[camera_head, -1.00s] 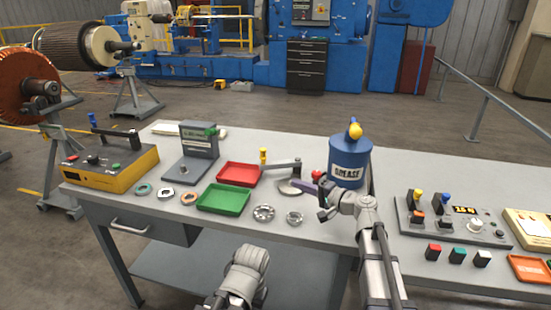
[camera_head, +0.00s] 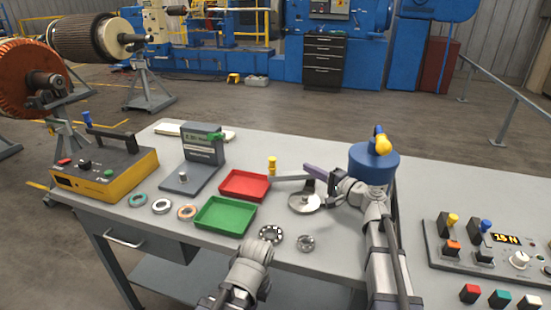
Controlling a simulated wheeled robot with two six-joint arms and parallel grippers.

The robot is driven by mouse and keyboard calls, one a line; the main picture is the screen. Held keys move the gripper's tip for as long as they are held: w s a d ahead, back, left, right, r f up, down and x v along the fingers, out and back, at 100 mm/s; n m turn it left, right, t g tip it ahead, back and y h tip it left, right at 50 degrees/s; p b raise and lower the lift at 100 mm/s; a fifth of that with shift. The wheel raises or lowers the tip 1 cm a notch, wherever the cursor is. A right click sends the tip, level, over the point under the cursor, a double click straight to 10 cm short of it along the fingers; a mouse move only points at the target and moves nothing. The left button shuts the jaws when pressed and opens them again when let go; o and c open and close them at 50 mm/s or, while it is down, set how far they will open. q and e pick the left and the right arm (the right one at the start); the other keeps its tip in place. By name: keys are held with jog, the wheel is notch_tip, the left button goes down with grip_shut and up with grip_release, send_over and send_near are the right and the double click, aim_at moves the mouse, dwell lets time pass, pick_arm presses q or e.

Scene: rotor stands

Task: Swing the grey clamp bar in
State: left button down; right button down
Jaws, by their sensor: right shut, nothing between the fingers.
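The grey clamp bar (camera_head: 292,178) lies level above the bench, with a yellow knob (camera_head: 272,166) at its left end. Its right end is over a round metal disc (camera_head: 304,203), close to a short post. My right gripper (camera_head: 317,172) is shut and empty, with its purple finger pointing left just behind the bar's right end. I cannot tell whether it touches the bar. My left arm (camera_head: 248,266) shows at the bottom middle; its gripper is out of view.
A red tray (camera_head: 245,185) and a green tray (camera_head: 225,216) lie left of the bar. A blue grease can (camera_head: 373,160) stands behind my right arm, partly hidden. Several rings lie near the front edge. A control panel (camera_head: 482,248) is at right.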

aim_at(282, 175)
jog(key=w+a, duration=0.1)
jog(key=a, duration=0.2)
jog(key=w+a, duration=0.4)
jog(key=a, duration=0.1)
jog(key=shift+w+a, duration=0.1)
jog(key=shift+a, duration=0.2)
jog(key=shift+s+a, duration=0.3)
jog(key=shift+s, duration=0.2)
jog(key=shift+s+d+n+g+y, duration=0.1)
jog(key=shift+s+n+g+y, duration=0.2)
jog(key=shift+n+g+y, duration=0.15)
